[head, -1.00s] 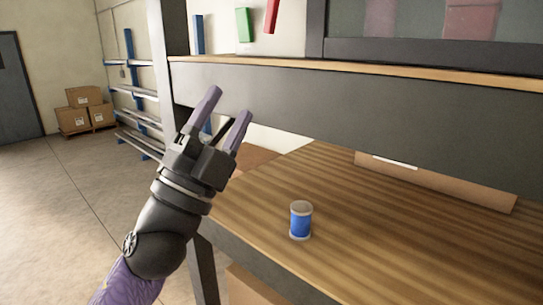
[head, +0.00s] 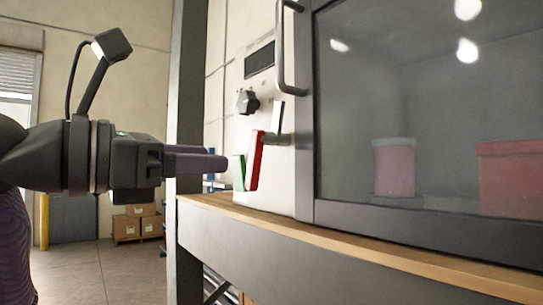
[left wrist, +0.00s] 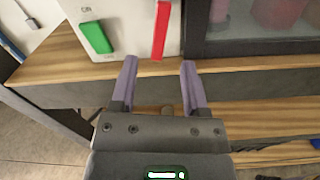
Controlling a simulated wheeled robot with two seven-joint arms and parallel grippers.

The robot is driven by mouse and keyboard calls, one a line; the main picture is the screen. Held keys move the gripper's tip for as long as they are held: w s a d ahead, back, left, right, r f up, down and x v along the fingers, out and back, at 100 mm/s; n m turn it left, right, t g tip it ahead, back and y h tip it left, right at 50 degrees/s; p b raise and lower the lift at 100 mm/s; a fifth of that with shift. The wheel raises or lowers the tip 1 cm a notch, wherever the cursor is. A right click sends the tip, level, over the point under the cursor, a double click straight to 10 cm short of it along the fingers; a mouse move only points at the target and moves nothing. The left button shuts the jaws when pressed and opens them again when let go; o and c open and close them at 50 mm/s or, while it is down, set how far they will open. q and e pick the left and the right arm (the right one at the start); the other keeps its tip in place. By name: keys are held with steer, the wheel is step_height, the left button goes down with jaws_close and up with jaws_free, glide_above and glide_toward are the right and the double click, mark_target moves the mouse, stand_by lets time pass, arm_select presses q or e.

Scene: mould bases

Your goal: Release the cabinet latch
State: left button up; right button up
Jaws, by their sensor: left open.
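The cabinet (head: 306,120) has a glass door with a grey bar handle (head: 290,50). On the white panel left of the door are a red lever (head: 256,160), a green switch (head: 239,172) and a small grey lever (head: 276,122) by the door edge. I cannot tell for sure which is the latch. My left gripper (head: 222,161) is open and empty, its fingers pointing right towards the panel. In the left wrist view the fingers (left wrist: 160,63) lie before the shelf edge, below the red lever (left wrist: 160,30) and right of the green switch (left wrist: 97,37). My right gripper is not in view.
A black knob (head: 247,101) and dark display (head: 260,60) sit higher on the panel. A wood-edged shelf (head: 330,248) runs under the cabinet. Pink and red containers (head: 393,168) stand behind the glass. A dark post (head: 187,90) rises behind the gripper.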

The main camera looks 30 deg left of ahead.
mark_target(250, 161)
arm_select(q)
steer(key=shift+p+x, duration=0.3)
steer(key=shift+x, duration=0.8)
steer(key=p+x, duration=0.1)
steer(key=x, duration=0.4)
steer(key=shift+w, duration=0.2)
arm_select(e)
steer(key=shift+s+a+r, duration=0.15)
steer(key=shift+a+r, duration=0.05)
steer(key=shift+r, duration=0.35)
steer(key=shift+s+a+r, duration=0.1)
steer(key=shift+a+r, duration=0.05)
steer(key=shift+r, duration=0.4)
arm_select(q)
jaws_close()
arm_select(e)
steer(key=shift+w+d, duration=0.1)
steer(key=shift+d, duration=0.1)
